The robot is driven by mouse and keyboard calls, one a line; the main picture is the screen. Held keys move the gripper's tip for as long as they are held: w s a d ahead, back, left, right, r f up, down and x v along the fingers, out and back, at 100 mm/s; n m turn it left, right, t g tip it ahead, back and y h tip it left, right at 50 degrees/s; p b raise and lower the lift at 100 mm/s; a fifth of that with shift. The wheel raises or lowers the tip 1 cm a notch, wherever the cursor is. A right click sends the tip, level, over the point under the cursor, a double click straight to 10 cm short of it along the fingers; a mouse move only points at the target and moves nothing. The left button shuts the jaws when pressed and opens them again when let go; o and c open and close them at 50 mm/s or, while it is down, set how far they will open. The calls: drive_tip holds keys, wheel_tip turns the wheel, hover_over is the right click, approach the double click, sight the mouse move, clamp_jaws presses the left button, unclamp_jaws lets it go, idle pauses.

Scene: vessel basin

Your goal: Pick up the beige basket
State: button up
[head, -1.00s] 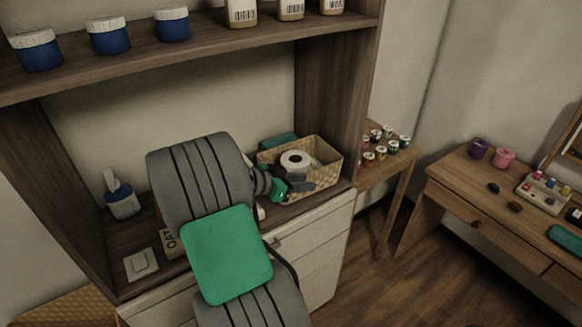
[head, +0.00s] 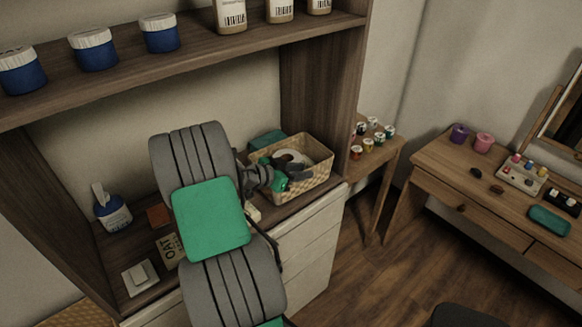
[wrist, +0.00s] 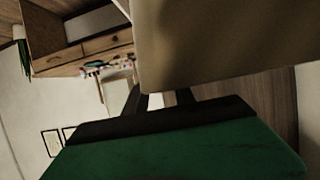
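The beige basket (head: 311,181) is a woven, open-topped box at the right end of the counter, upright. It holds a white paper roll (head: 287,157), now partly covered by my gripper. My gripper (head: 291,174) reaches in from the left, over the basket's left side, with its dark fingers in front of the roll. In the wrist view, two dark fingers (wrist: 160,98) stand apart with a light gap between them. A large plain beige surface (wrist: 225,45) hides their tips; I cannot tell whether it is the basket or the roll. Contact is not clear.
A teal item (head: 268,140) sits behind the basket. The cabinet's side panel (head: 322,90) and shelf (head: 190,62) with jars close in the space. A pump bottle (head: 113,212) and an oat box (head: 170,248) stand left. A side table (head: 378,152) with small jars is right.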

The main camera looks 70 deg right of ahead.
drive_tip(key=shift+s+d+f, duration=0.2)
drive_tip(key=shift+s+d, duration=0.05)
drive_tip(key=shift+d, duration=0.1)
clamp_jaws()
idle(1.2)
